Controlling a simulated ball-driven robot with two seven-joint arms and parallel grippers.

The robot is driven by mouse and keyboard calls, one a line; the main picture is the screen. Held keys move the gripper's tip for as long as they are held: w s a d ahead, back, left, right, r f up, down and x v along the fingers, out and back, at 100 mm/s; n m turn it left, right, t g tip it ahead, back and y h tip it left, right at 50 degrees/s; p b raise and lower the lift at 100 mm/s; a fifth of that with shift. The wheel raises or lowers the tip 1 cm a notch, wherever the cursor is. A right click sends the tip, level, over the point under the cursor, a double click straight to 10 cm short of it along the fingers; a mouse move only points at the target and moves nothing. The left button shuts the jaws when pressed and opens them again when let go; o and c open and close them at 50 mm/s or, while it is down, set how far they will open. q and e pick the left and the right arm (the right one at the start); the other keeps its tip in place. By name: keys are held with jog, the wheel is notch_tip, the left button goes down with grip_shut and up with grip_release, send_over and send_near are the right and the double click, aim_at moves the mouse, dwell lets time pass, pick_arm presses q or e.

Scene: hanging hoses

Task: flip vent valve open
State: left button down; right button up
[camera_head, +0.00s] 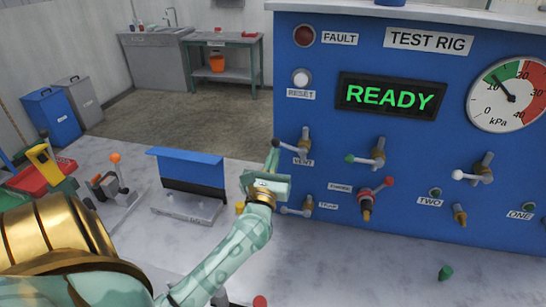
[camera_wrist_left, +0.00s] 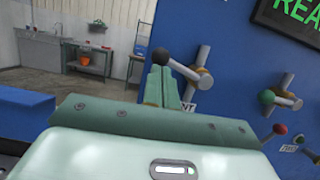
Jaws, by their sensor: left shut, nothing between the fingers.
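The vent valve (camera_head: 301,146) is on the blue test rig panel, above its VENT label. Its lever points left and slightly up, ending in a black ball knob (camera_head: 275,143). In the left wrist view the valve (camera_wrist_left: 200,76) and its black knob (camera_wrist_left: 160,56) show just beyond my fingers, and the label is partly hidden. My left gripper (camera_head: 272,160) is shut and empty, its fingertips just below the black knob. It also shows in the left wrist view (camera_wrist_left: 162,86), with the fingertips close to the knob; whether they touch it I cannot tell. My right gripper is not in view.
The panel carries a READY display (camera_head: 391,96), a gauge (camera_head: 508,95) reading about 10 kPa, and a green-knobbed valve (camera_head: 368,155) right of the vent. A red-knobbed valve (camera_head: 372,196) sits below. A blue-topped stand (camera_head: 190,175) is on the bench at left.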

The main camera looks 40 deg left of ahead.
pick_arm(q)
jog(key=w+d+r+m+h+p, duration=0.1)
jog(key=d+r+m+h+p, duration=0.1)
jog(key=m+p, duration=0.7)
jog(key=w+d+r+m+h+p, duration=0.1)
jog(key=r+m+h+p, duration=0.3)
jog(key=m+p, duration=0.5)
jog(key=shift+d+r+p, duration=0.4)
jog(key=shift+r+p, duration=0.05)
jog(key=shift+p, duration=0.6)
